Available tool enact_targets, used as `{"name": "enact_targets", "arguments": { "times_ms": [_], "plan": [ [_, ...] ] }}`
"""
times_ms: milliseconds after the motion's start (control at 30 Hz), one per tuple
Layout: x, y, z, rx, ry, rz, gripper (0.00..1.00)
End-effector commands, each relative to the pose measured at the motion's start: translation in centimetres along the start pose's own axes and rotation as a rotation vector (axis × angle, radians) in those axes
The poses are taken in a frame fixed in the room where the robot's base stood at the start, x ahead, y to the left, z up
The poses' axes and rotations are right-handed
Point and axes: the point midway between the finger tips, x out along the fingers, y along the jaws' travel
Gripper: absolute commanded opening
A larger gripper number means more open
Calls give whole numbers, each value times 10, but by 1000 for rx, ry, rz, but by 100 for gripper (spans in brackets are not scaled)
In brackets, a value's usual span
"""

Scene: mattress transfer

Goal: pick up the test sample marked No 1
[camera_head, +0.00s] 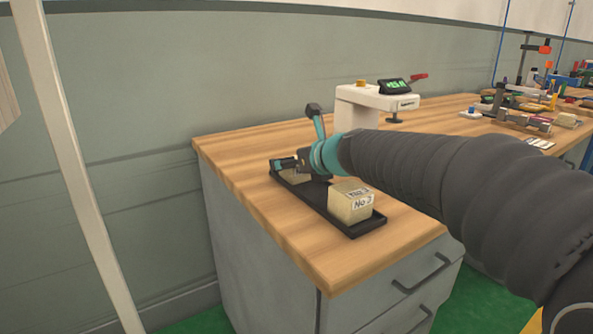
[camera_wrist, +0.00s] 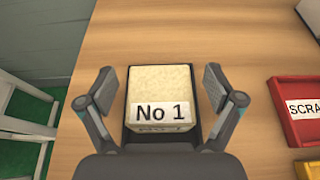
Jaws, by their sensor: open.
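The No 1 sample (camera_wrist: 160,88) is a pale foam block with a white "No 1" label, seen in the wrist view between my gripper's fingers. My gripper (camera_wrist: 159,95) is open, with one finger on each side of the block and a gap visible beside it. In the head view my gripper (camera_head: 290,165) is over the far end of a black tray (camera_head: 313,200), and the block (camera_head: 296,177) there is partly hidden by it. A second foam block (camera_head: 350,203), labelled No 3, sits at the near end of the tray.
The tray lies on a wooden worktop (camera_head: 240,155) above grey drawers. A white device with a display (camera_head: 375,97) stands behind my arm. A red tray marked SCRAP (camera_wrist: 290,132) lies to the right in the wrist view. Tools and clutter (camera_head: 530,110) lie at the far right.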

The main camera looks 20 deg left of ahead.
Motion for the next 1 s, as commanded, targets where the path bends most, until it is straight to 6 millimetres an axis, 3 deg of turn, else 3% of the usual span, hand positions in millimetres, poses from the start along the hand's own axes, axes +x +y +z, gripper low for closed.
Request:
{"name": "enact_targets", "arguments": {
  "times_ms": [300,567,1000],
  "plan": [
    [6,0,0,1,0,0,92],
    [6,0,0,1,0,0,30],
    [3,0,6,1,-1,0,30]
  ]
}}
